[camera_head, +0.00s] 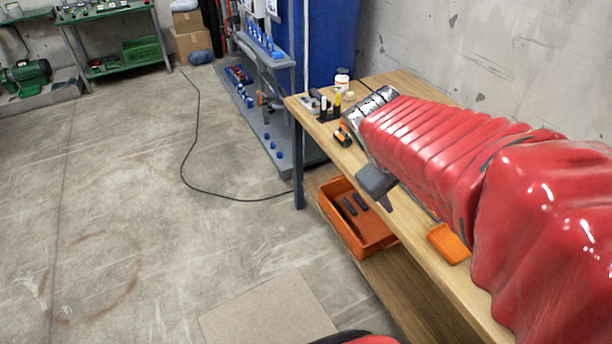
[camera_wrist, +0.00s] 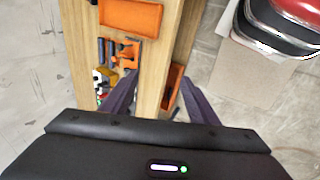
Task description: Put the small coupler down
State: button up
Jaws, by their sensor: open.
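My gripper (camera_wrist: 162,74) is open in the wrist view, its two dark fingers spread apart with nothing visible held between them. The fingers point over the front edge of the wooden workbench (camera_wrist: 148,75). In the head view my gripper (camera_head: 377,186) shows only partly, at the bench's front edge, with the red arm covering much of the bench. I cannot make out the small coupler for certain. A small black-and-orange piece (camera_head: 343,138) lies on the bench, left of my gripper. The wrist view shows orange pieces (camera_wrist: 128,54) beside dark ones on the bench.
An orange bin (camera_head: 341,218) with dark pieces stands on the lower shelf. An orange tray (camera_head: 448,243) lies near the bench edge. Bottles (camera_head: 342,78) and small items crowd the bench's far end. A blue-grey rack (camera_head: 265,100) stands beyond. The floor at left is open, crossed by a cable (camera_head: 197,130).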

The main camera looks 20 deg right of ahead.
jog(key=s+a+r+m+t+y, duration=0.1)
jog(key=s+a+t+y, duration=0.1)
jog(key=a, duration=0.7)
jog(key=s+a+r+m+t+y, duration=0.1)
jog(key=s+a+r+y, duration=0.1)
jog(key=a, duration=0.7)
jog(key=shift+s+t+y, duration=0.4)
jog(key=shift+s+y, duration=0.05)
jog(key=shift+y, duration=0.25)
jog(key=shift+o, duration=1.3)
